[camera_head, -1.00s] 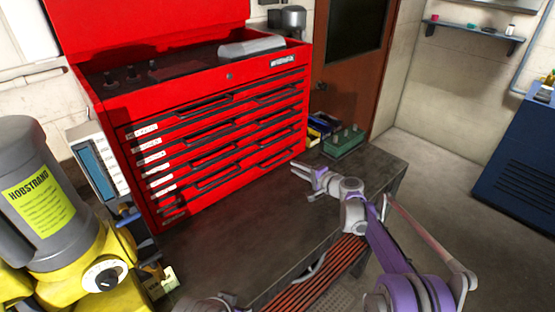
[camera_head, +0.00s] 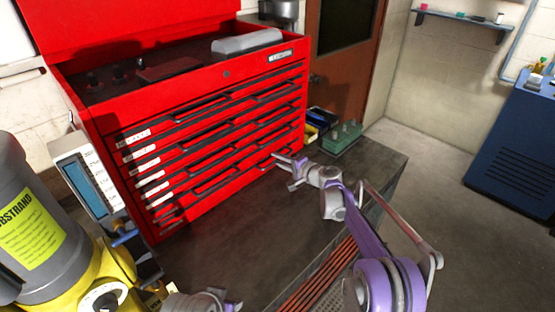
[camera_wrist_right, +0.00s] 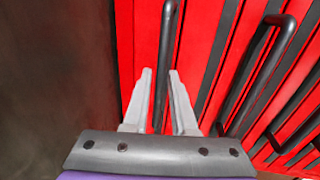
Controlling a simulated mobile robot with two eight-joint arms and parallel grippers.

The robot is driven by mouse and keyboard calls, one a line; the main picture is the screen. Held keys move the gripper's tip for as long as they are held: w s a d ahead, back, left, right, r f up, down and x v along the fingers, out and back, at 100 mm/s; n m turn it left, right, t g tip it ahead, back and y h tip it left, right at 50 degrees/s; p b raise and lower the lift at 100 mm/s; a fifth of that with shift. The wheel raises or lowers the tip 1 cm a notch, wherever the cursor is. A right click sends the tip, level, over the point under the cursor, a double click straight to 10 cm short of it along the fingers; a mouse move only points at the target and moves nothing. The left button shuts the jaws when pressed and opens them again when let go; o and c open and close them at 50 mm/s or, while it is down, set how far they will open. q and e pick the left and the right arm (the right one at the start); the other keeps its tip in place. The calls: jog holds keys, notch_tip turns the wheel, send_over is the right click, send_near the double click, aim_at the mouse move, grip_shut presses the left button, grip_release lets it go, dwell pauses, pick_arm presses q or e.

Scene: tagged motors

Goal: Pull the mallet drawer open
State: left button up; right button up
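The red tool chest (camera_head: 200,100) stands on the dark bench with its lid up. Its front has rows of drawers with black bar handles and white labels (camera_head: 152,177) at the left; the labels are too small to read, so I cannot tell which is the mallet drawer. All the drawers look shut. My right gripper (camera_head: 284,162) is at the lower right of the chest front. In the right wrist view its two fingers (camera_wrist_right: 161,78) are apart, with a black drawer handle (camera_wrist_right: 168,35) running between them; contact is unclear. My left gripper (camera_head: 228,304) is partly cut off at the bottom edge.
A yellow and grey machine (camera_head: 60,250) stands at the left, beside a pale labelled box (camera_head: 85,178). A green tray (camera_head: 342,139) sits on the bench (camera_head: 375,170) right of the chest. The bench front right is clear. A blue cabinet (camera_head: 515,150) stands far right.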

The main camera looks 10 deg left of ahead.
grip_shut()
dwell(1.3)
